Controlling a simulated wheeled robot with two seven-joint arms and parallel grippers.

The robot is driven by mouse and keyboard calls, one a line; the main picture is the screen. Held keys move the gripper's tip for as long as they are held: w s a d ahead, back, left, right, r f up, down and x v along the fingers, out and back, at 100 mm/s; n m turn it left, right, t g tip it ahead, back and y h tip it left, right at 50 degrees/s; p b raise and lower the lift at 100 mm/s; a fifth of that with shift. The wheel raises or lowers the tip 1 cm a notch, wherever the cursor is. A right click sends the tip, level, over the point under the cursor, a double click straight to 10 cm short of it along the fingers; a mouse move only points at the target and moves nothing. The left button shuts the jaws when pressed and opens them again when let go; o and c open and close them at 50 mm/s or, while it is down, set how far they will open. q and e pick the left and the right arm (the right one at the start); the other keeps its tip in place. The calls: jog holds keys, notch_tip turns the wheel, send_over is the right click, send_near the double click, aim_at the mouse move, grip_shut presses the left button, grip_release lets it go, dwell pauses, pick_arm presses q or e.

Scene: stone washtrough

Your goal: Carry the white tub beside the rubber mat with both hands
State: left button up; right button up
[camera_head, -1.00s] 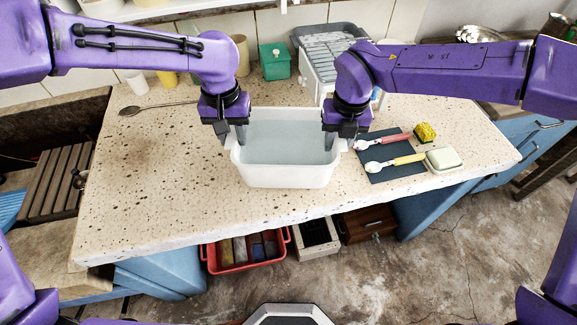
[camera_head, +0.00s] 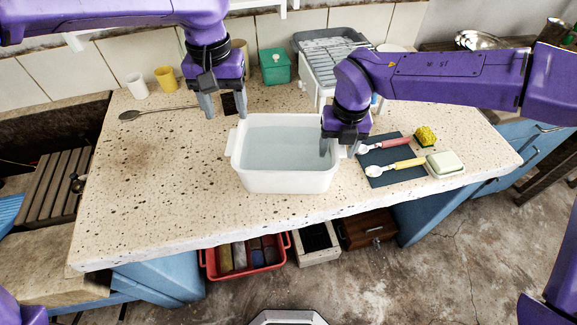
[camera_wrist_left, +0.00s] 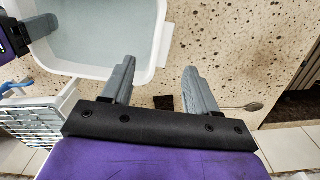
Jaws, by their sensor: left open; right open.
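The white tub (camera_head: 287,182) stands upright on the speckled counter, with pale water in it. The dark rubber mat (camera_head: 376,181) lies just to its right. My left gripper (camera_head: 224,108) is open and empty, up and left of the tub, clear of its left handle. In the left wrist view its two fingers (camera_wrist_left: 160,78) are apart over the counter, with the tub's rim (camera_wrist_left: 158,45) beside them. My right gripper (camera_head: 339,150) is open at the tub's right rim, one finger over the inside and one outside. Whether it touches the rim cannot be told.
Two brushes, red-handled (camera_head: 393,142) and yellow-handled (camera_head: 408,163), lie on the mat. A yellow sponge (camera_head: 425,136) and a soap dish (camera_head: 445,163) are to the right. A dish rack (camera_head: 325,62) and green box (camera_head: 275,66) stand behind.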

jog(key=shift+w, duration=0.1)
pick_arm(q)
jog(key=shift+r, duration=0.85)
pick_arm(e)
notch_tip(320, 180, up, 12)
jog(key=shift+d, duration=0.4)
